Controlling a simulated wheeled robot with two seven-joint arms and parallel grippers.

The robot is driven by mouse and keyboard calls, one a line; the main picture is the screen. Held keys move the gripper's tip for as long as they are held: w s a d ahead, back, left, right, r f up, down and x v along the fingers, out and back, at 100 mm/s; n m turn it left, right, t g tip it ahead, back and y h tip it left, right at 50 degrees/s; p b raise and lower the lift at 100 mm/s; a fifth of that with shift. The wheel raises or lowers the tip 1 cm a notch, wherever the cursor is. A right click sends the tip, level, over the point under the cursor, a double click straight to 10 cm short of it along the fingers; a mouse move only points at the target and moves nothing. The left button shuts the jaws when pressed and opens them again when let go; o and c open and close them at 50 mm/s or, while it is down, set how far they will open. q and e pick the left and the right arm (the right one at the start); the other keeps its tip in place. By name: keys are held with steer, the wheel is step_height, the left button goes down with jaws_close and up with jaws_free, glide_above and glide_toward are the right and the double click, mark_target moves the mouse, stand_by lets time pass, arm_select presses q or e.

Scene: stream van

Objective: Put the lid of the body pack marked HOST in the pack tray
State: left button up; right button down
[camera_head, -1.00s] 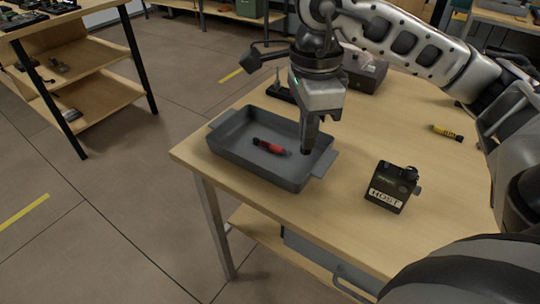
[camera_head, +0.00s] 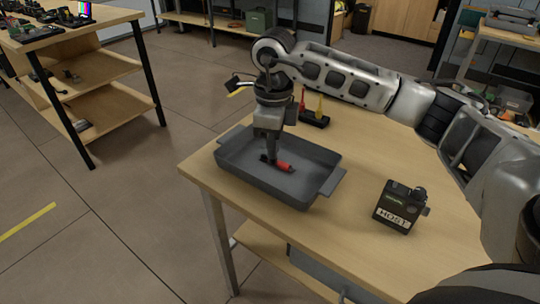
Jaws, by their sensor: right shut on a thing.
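The body pack marked HOST (camera_head: 399,207) is a dark box with a white label, standing on the wooden table to the right of the tray. I cannot make out its lid as a separate piece. The grey pack tray (camera_head: 237,173) has a handle at each end and sits near the table's left corner. A short red and black thing (camera_head: 285,167) is on or just above the tray floor. My right gripper (camera_head: 270,161) points down into the tray and is shut on this red thing, its fingertips partly hiding it. My left gripper is out of view.
A dark holder (camera_head: 314,120) with red and yellow upright tools stands behind the tray. My right arm crosses over the back of the table (camera_head: 340,225). The tabletop between tray and pack is clear. A shelf unit (camera_head: 95,75) stands apart at far left.

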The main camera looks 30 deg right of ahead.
steer(key=shift+w+f, duration=0.35)
steer(key=shift+f, duration=0.15)
step_height(320, 180, down, 3)
steer(key=shift+w+f, duration=0.1)
steer(key=shift+f, duration=0.2)
steer(key=c, duration=1.6)
jaws_free()
steer(key=shift+r, duration=0.3)
step_height(320, 180, up, 12)
steer(key=shift+f, duration=0.1)
